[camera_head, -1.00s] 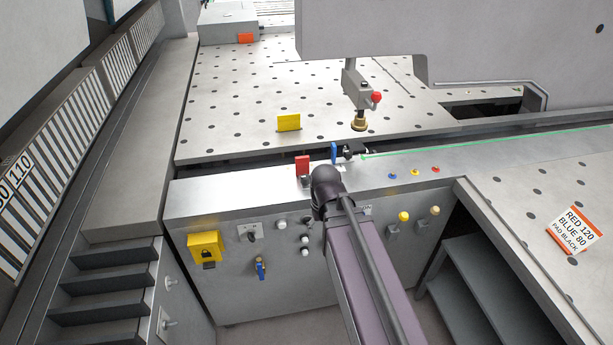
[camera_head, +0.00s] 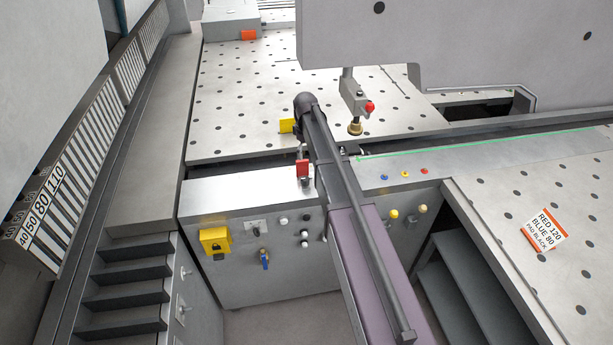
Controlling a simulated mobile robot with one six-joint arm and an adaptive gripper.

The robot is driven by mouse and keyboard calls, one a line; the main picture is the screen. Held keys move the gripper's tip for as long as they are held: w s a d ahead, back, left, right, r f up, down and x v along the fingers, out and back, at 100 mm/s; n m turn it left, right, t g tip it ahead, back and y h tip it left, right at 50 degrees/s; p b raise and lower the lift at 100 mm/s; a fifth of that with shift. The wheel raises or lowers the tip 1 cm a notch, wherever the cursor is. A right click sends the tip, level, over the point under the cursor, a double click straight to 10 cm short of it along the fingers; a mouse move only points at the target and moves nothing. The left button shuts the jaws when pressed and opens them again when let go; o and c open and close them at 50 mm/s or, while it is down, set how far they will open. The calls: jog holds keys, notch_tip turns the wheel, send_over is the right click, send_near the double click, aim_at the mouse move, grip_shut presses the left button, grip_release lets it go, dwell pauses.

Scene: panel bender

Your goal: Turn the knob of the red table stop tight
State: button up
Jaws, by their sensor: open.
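The red table stop (camera_head: 303,168) stands upright on the front ledge of the machine, just left of my arm. Its plate faces me. A small dark part shows at its foot, but I cannot make out the knob or how tight it is. My arm reaches up past the stop's right side, and its dark rounded joint is above and beyond the stop. A small dark shape just above the red plate is too small to identify.
A hanging tool with a red ball (camera_head: 369,107) is to the right. Coloured buttons (camera_head: 404,174) line the ledge. A yellow lock box (camera_head: 215,241) is on the front panel. A label card (camera_head: 544,229) lies on the right table.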

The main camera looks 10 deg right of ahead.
aim_at(305, 178)
jog(key=shift+f, duration=0.1)
dwell(0.4)
notch_tip(305, 178, down, 14)
jog(key=b, duration=1.4)
jog(key=shift+r, duration=0.2)
grip_shut()
dwell(0.3)
